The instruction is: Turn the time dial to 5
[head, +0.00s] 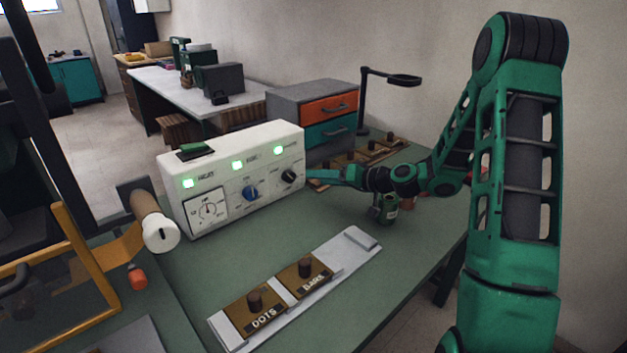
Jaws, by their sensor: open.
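A white control box (232,178) stands on the green bench. The dial labels and scale numbers are too small to read, so I cannot tell which dial is the time dial or where either points. My gripper (310,179) is open, with its green fingers reaching left to just beside the black dial. I cannot tell whether a fingertip touches it.
A pale rail (360,238) with blocks marked DOTS (256,308) and BARS (304,276) lies in front of the box. A roll with a white end (160,234) is at its left. A drawer unit (312,112) stands behind.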

